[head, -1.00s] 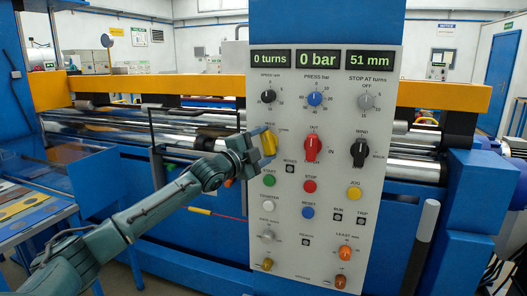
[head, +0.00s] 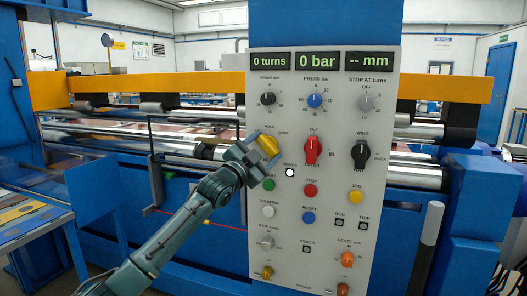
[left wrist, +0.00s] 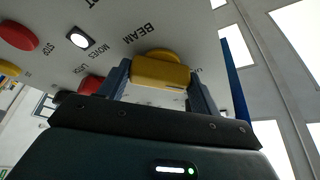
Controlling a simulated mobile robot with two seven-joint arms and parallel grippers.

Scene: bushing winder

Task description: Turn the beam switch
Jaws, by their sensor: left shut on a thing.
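The beam switch (head: 268,145) is a yellow knob on the left side of the grey control panel, with its upper end leaning left in the head view. My left gripper (head: 260,149) is shut on it, and its fingers hide part of the knob and its labels. In the left wrist view the yellow knob (left wrist: 160,70) sits between the two fingers, below the word BEAM. The white lamp (head: 290,172) below and right of the switch is lit. My right gripper is not in view.
The control panel (head: 330,215) carries other knobs and buttons close by, including a red knob (head: 311,150) and a green button (head: 269,184) near my fingers. Long metal rollers (head: 120,139) lie behind the panel. A blue table (head: 35,222) stands at the left.

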